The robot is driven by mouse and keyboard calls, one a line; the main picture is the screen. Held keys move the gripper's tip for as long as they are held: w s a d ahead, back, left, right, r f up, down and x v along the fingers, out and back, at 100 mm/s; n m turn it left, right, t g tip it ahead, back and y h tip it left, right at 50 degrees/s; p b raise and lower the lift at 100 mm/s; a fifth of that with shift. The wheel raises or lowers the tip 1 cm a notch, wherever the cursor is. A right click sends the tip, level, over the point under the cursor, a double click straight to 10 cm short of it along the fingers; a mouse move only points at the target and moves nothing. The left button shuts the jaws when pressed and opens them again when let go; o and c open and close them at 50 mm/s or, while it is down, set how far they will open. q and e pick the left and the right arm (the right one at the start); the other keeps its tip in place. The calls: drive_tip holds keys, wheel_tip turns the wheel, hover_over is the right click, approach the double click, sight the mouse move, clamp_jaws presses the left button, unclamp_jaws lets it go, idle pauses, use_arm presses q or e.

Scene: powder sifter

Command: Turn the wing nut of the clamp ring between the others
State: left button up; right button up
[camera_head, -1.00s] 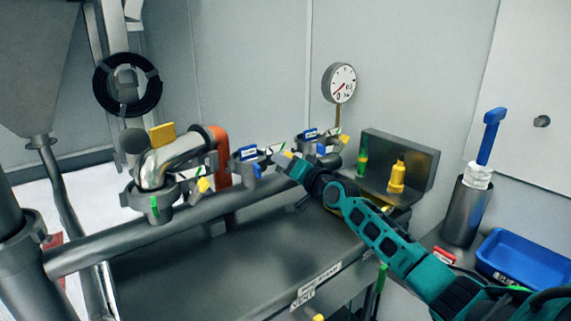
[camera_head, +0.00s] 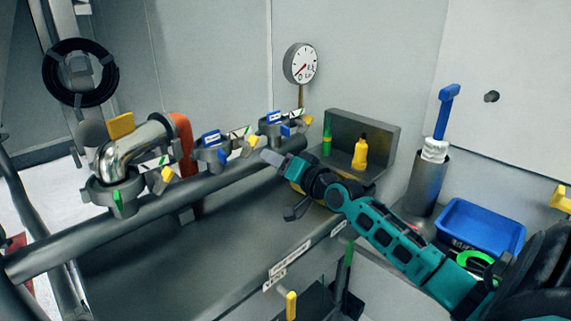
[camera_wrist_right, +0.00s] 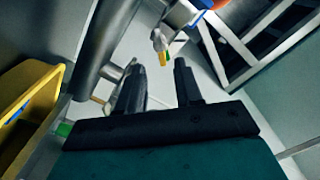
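Three grey clamp rings sit along a pipe in the head view. The middle clamp ring (camera_head: 210,157) has a blue label, and its yellow wing nut (camera_head: 252,142) sticks out to its right. The left clamp ring (camera_head: 116,196) holds a shiny elbow; the right clamp ring (camera_head: 274,131) is farther back. My right gripper (camera_head: 268,158) is just right of and below the middle wing nut, apart from it. My left gripper is out of view.
A pressure gauge (camera_head: 301,64) stands behind the clamps. A grey shelf box (camera_head: 384,143) holds a yellow bottle (camera_head: 360,152) and a green one. A blue tray (camera_head: 478,211) and a metal cylinder (camera_head: 424,190) are at the right. A large pipe (camera_head: 60,249) runs below the clamps.

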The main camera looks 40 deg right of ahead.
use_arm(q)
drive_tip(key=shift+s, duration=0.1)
use_arm(e)
drive_tip(key=s, duration=0.3)
drive_tip(key=shift+s+d, duration=0.1)
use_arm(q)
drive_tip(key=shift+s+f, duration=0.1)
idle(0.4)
